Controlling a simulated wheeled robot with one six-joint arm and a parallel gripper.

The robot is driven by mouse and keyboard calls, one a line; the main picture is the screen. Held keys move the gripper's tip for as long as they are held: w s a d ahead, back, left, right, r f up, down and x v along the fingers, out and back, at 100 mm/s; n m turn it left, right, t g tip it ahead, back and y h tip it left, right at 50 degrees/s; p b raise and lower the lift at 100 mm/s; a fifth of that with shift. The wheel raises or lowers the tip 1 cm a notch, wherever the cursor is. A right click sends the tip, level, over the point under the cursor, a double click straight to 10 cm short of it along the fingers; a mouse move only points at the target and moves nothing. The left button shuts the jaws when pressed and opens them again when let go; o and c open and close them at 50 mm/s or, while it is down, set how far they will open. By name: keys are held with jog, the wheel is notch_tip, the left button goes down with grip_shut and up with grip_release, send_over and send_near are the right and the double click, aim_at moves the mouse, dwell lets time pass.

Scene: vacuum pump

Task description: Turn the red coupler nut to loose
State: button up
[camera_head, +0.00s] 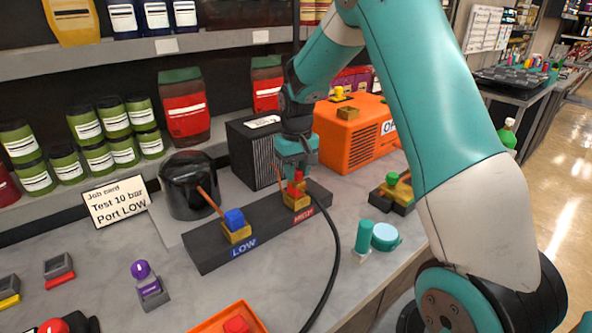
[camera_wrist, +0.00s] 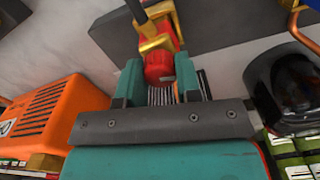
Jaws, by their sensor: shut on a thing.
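The red coupler nut (camera_head: 296,188) sits on a brass fitting (camera_head: 295,203) at the end of the dark manifold block (camera_head: 205,257) marked HIGH. In the wrist view the red nut (camera_wrist: 158,67) lies between my two teal fingers. My gripper (camera_head: 296,172) points down and is shut on the red nut from above. A black hose (camera_head: 335,235) runs from this fitting toward the front. A blue coupler nut (camera_head: 234,218) sits on the other brass fitting, at the end marked LOW.
A black pot-shaped vessel (camera_head: 187,190) stands behind the block. An orange pump (camera_head: 350,135) and a dark finned housing (camera_head: 252,150) stand behind my gripper. A job card (camera_head: 116,202) reads "Test 10 bar, Port LOW". Teal parts (camera_head: 385,237) lie right of the hose; an orange tray (camera_head: 215,322) is in front.

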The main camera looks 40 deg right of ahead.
aim_at(297, 170)
dwell(0.3)
jog(key=o, duration=0.9)
jog(key=shift+o, duration=0.2)
notch_tip(297, 170, up, 18)
jog(key=shift+f+b, duration=0.25)
jog(key=shift+b, duration=0.2)
